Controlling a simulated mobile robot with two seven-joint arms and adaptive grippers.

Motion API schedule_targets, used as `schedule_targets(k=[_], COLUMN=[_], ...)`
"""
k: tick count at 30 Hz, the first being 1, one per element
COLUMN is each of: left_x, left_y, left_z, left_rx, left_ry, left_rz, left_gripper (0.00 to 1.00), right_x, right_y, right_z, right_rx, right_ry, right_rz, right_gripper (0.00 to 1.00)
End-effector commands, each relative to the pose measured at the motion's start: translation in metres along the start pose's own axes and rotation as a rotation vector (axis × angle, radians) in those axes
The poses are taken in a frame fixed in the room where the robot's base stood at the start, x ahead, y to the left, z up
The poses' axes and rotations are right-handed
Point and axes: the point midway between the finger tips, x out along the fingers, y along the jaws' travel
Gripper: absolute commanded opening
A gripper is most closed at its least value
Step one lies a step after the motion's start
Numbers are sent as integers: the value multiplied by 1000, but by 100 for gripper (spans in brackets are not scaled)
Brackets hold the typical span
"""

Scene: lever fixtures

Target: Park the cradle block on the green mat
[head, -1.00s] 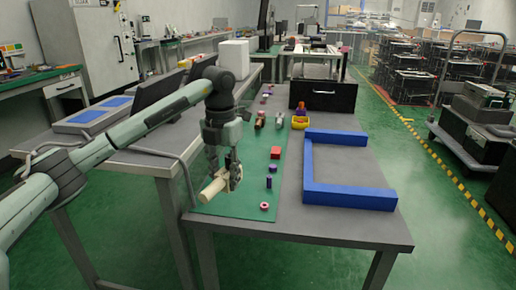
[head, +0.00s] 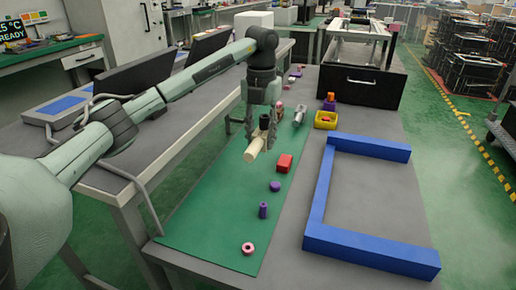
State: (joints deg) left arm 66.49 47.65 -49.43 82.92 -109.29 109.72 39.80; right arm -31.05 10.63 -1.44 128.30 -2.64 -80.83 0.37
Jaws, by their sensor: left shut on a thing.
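The green mat (head: 208,222) lies along the left part of the near table. My left gripper (head: 261,133) is above the mat's middle and is shut on a cream-coloured bar (head: 254,150). The bar sticks out towards the near left and is tilted. The fingers hide its far part, and I cannot tell whether it touches the mat. I cannot tell for sure which thing is the cradle block; the held bar may be it. My right gripper is not in view.
On the mat are a red block (head: 284,163), purple pieces (head: 263,210) and a pink ring (head: 248,248). A yellow bin (head: 325,120) and a blue U-shaped frame (head: 365,253) stand to the right. The mat's near left part is clear.

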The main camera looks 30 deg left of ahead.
Motion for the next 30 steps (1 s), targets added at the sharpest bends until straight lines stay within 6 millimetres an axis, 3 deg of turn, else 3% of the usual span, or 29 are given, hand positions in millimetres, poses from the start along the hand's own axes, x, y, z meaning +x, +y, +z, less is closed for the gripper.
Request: schedule_targets(k=[6, 12, 19, 26, 30], left_x=[31, 51, 63, 95, 97], left_y=[35, 57, 64, 63, 64], left_z=[38, 64, 71, 71, 72], left_rx=[-6, -3, 1, 0, 0], left_ry=[3, 1, 0, 1, -2], left_rz=[1, -1, 1, 0, 0], left_gripper=[1, 1, 1, 1, 1], right_x=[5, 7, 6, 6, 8], right_y=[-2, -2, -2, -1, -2], right_z=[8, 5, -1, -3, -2], right_rx=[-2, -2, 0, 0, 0], right_ry=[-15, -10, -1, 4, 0], right_rz=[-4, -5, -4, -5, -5], right_gripper=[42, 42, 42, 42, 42])
